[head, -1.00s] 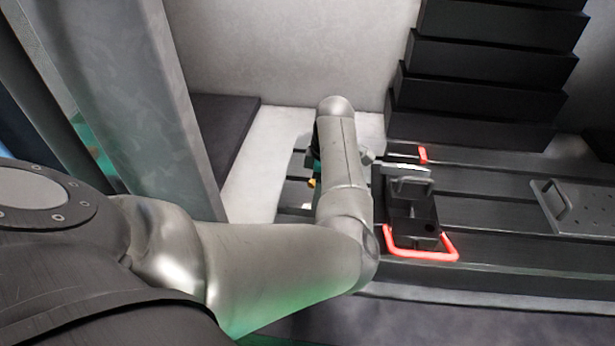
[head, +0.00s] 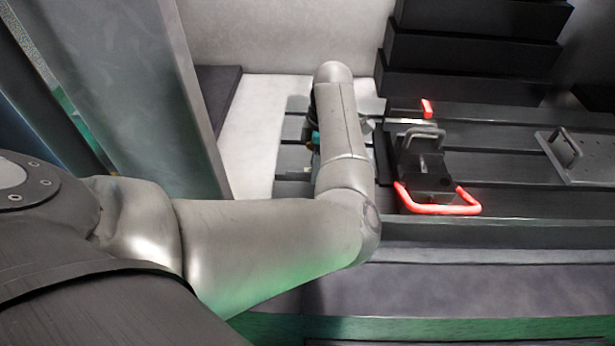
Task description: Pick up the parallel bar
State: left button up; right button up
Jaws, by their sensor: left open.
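My left arm comes in from the left, and its forearm reaches away over the slotted bed (head: 500,202). My left gripper (head: 314,140) is mostly hidden behind the forearm; only small teal and dark parts show at its left side. Its jaws are open, and I see nothing held. To its right a dark block (head: 432,168) with a grey handle (head: 420,135) sits on the bed, with a red U-shaped handle (head: 440,209) at its near side. I cannot make out the parallel bar for certain; it may be hidden by the arm. My right gripper is not in view.
A grey plate with a handle (head: 590,155) lies at the right of the bed. Dark stepped bellows (head: 470,55) rise behind. A small red piece (head: 427,108) is at the back. A grey column (head: 150,90) stands left of the arm. The bed between block and plate is clear.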

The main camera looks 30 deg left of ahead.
pick_arm(q)
jog(key=shift+f, duration=0.3)
jog(key=shift+r, duration=0.1)
grip_shut()
dwell(1.2)
